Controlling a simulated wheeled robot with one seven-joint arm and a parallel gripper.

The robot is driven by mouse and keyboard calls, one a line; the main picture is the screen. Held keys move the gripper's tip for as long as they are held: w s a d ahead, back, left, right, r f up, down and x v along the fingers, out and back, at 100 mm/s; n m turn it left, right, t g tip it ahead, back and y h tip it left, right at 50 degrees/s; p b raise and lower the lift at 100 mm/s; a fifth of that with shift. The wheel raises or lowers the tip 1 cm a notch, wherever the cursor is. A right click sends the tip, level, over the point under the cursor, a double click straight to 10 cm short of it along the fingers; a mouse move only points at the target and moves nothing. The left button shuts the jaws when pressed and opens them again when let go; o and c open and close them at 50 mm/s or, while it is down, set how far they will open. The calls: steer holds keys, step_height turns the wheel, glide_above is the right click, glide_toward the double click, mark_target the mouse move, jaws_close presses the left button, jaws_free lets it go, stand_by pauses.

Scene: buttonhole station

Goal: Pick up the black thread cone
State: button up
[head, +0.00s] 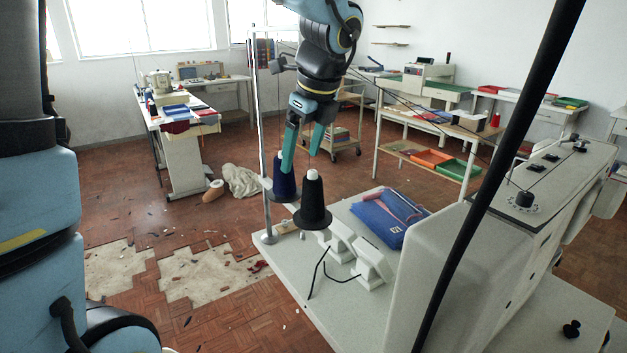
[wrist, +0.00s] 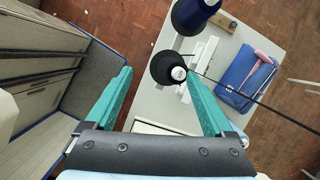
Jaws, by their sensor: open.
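The black thread cone (head: 313,207) stands upright on its holder over the machine table, its white tip on top. In the wrist view the black cone (wrist: 161,66) shows from above, just beyond the fingertips and nearer the right finger. My gripper (head: 302,160) is open and empty, its teal fingers pointing down above and behind the cone in the head view. In the wrist view my gripper (wrist: 159,73) has clear space between its fingers. No touch with the cone is visible. A navy cone (head: 284,183) stands close behind and left, partly behind one finger.
A pale upright post (head: 263,150) rises beside the cones. Dark threads cross near the cone and a black rod (head: 497,170) slants at right. Folded blue cloth (head: 391,219) and white machine parts (head: 369,263) lie on the table. The floor at left has broken tiles.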

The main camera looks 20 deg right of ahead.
mark_target(313, 171)
steer(key=s+d+r+m, duration=0.1)
steer(key=d+r+m, duration=0.2)
steer(key=d+m, duration=0.1)
steer(key=shift+t, duration=0.4)
steer(key=p+x, duration=0.3)
steer(key=x, duration=0.7)
steer(key=shift+s+f, duration=0.1)
steer(key=shift+f, duration=0.1)
steer(key=shift+c, duration=0.4)
jaws_close()
